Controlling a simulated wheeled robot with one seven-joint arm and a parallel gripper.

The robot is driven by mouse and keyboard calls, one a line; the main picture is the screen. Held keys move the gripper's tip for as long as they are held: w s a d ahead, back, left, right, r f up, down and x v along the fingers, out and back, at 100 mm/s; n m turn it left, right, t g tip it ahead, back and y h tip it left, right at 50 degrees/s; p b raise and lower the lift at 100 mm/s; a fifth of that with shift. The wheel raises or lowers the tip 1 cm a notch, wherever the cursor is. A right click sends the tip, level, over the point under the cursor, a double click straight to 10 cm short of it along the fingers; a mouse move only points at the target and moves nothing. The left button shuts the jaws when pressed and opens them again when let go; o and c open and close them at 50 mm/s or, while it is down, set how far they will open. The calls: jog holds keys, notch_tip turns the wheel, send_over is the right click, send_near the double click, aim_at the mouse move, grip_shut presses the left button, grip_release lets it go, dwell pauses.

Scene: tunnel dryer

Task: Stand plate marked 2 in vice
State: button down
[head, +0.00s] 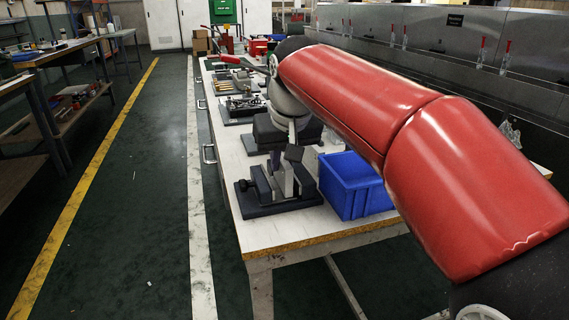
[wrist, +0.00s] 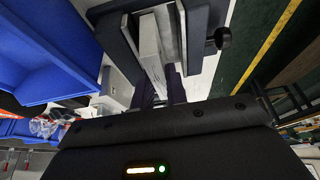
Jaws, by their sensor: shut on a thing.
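The vice (head: 270,205) stands at the near end of the white table, with a dark base and a screw knob on its left. It also shows at the top of the wrist view (wrist: 203,25). My gripper (wrist: 165,95) is over the vice, pointing down, and is shut on a light grey plate (wrist: 150,45). The plate is between the dark vice jaws in the wrist view. In the head view the plate (head: 283,181) is partly hidden by the vice and gripper. I cannot read its mark or tell whether it touches the vice floor.
A blue bin (head: 352,188) stands close to the right of the vice. Several tools and fixtures (head: 240,108) lie farther back along the table (head: 290,236). The floor aisle (head: 130,200) to the left is clear. A side bench (head: 55,55) stands at far left.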

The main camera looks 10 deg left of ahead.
jog(key=shift+f, duration=0.1)
jog(key=c, duration=1.4)
grip_release()
jog(key=shift+f, duration=0.1)
jog(key=shift+r, duration=0.4)
jog(key=p+v, duration=0.2)
jog(key=v, duration=1)
jog(key=s+d+f+m+t+h, duration=0.1)
jog(key=s+d+f+m, duration=0.15)
jog(key=d, duration=0.55)
jog(key=s+d+f+m, duration=0.1)
jog(key=s+d+f, duration=0.1)
jog(key=d+f, duration=0.35)
jog(key=s+d+f+m+h, duration=0.1)
jog(key=s+d+f+m, duration=0.2)
jog(key=s+d+f, duration=0.9)
notch_tip(320, 180, down, 4)
jog(key=shift+d+r+t, duration=0.15)
jog(key=shift+d+t, duration=0.25)
jog(key=shift+d, duration=0.4)
jog(key=shift+s, duration=0.1)
